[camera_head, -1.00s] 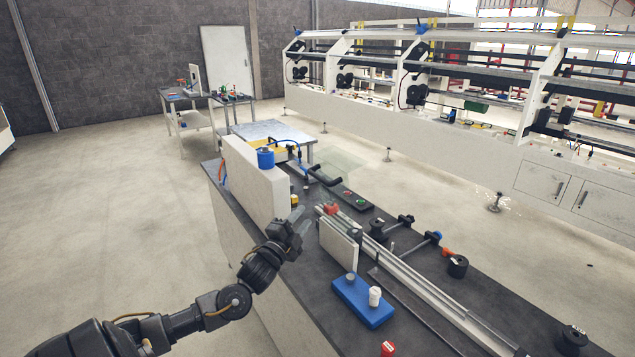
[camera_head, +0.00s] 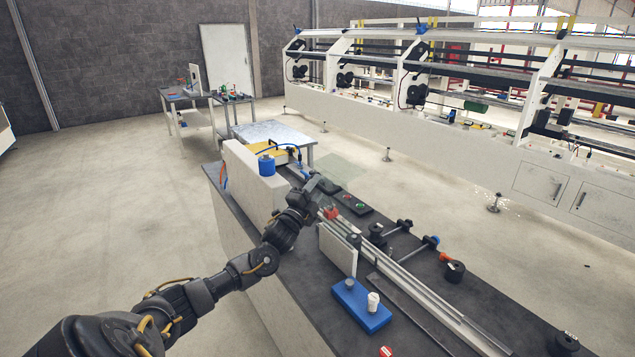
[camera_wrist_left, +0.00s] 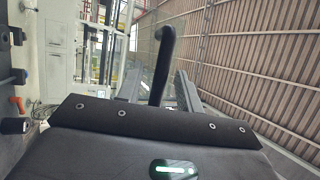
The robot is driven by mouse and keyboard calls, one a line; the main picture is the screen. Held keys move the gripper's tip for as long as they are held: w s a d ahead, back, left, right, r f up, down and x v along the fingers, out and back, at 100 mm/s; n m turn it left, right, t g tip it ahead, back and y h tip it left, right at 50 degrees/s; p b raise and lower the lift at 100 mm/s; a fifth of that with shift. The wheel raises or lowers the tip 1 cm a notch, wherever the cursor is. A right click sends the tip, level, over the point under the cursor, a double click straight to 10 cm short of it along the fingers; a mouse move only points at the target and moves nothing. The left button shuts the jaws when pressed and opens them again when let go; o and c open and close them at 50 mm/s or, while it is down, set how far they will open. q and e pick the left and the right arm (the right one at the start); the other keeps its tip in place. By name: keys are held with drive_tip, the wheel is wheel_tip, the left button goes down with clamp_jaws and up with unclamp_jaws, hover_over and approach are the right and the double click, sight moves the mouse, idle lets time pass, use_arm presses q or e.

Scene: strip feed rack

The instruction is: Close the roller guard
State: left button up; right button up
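The roller guard is a clear, see-through panel (camera_head: 338,168) raised at the far part of the dark bench, beside the white block. In the left wrist view its black bar handle (camera_wrist_left: 162,62) stands in front of my left gripper, with the faint clear panel behind it. My left gripper (camera_head: 322,184) is at the handle, and its arm hides most of the handle in the head view. In the left wrist view its fingers (camera_wrist_left: 160,90) look spread on either side of the handle; contact cannot be made out. My right gripper is not in view.
A white block (camera_head: 250,180) with a blue cylinder (camera_head: 266,164) stands left of my gripper. A button box (camera_head: 353,203), a long metal rail (camera_head: 420,290), and a blue block with pegs (camera_head: 360,308) are on the bench. Open floor lies to the left.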

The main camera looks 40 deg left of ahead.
use_arm(q)
drive_tip(key=shift+w+r, duration=0.1)
drive_tip(key=shift+w, duration=0.35)
clamp_jaws()
drive_tip(key=shift+w+r, duration=0.1)
